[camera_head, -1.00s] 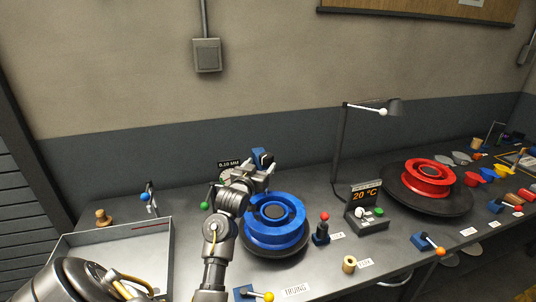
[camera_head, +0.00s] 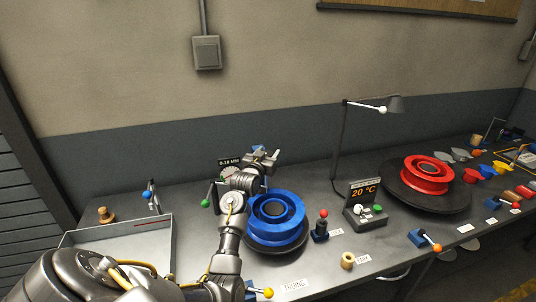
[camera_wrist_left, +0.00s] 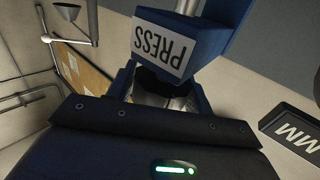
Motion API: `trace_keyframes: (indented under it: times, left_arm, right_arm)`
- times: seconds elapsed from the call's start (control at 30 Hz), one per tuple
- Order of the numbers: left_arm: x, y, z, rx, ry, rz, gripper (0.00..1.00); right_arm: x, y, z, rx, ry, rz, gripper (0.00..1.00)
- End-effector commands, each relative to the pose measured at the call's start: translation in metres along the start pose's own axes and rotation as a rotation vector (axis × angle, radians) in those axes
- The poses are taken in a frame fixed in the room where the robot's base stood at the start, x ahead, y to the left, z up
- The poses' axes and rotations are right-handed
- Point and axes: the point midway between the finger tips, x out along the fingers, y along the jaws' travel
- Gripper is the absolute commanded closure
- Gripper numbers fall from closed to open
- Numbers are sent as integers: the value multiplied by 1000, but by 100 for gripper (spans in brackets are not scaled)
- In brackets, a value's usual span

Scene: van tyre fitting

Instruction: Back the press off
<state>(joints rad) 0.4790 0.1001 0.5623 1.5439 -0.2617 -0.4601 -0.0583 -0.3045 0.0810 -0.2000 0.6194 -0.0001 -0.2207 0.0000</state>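The press is mostly hidden behind my left arm in the head view; a bit of its blue top (camera_head: 258,148) shows. In the left wrist view its blue block with a white PRESS label (camera_wrist_left: 164,49) is just beyond the fingers. My left gripper (camera_head: 265,157) is at the press, behind the blue rim. In the left wrist view its fingers (camera_wrist_left: 163,92) stand apart; I cannot tell if they touch the press. A green-knobbed lever (camera_head: 205,203) stands left of my arm. The blue rim (camera_head: 276,222) sits on a dark round stand. My right gripper is out of view.
A small display (camera_head: 229,162) reads in MM behind my arm. A grey tray (camera_head: 118,240) is at left. A red-knobbed lever (camera_head: 322,222), a 20 °C box (camera_head: 364,205), a lamp (camera_head: 380,105) and a red rim (camera_head: 428,176) are to the right.

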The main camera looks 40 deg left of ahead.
Motion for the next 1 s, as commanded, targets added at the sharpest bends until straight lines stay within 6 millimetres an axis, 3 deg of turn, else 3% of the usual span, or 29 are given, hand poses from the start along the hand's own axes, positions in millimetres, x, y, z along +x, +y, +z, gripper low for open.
trace_keyframes:
  times: [0.03,0.2,0.57,1.0]
  left_arm:
    - [0,0,0,0,0,0,56]
    - [0,0,0,0,0,0,77]
    - [0,0,0,-2,0,-74,77]
    - [0,-4,0,-2,-2,-402,77]
  right_arm:
    - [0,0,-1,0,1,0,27]
    - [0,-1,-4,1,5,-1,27]
    - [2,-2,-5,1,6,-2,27]
    - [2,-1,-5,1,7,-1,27]
